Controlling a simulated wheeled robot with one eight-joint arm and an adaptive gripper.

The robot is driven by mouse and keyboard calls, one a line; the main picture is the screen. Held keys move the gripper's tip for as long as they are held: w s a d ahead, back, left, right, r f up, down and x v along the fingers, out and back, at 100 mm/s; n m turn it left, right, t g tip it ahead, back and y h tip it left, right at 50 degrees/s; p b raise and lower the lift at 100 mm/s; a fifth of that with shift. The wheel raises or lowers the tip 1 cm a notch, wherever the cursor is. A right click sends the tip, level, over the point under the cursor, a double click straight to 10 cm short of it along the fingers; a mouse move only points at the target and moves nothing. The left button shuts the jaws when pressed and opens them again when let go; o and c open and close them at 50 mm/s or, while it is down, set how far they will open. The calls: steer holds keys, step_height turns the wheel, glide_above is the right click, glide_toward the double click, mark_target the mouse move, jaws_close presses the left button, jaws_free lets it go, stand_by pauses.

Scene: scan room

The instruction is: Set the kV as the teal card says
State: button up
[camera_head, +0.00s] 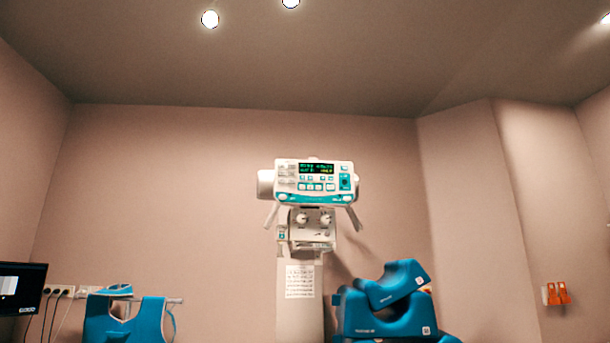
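A white X-ray unit with a teal-trimmed control panel (314,182) stands in the middle of the head view. Its small dark display (317,168) shows green and yellow characters too small to read. Rows of small buttons (317,187) lie below the display, and a teal control block (346,182) is at the right of the panel. A white sheet with rows of dark print (299,282) is on the column below; its text cannot be read. I cannot make out a teal card. My gripper is not in view.
Blue positioning cushions (385,305) are stacked right of the column. Orange items (557,293) are on the right wall. The floor is out of view.

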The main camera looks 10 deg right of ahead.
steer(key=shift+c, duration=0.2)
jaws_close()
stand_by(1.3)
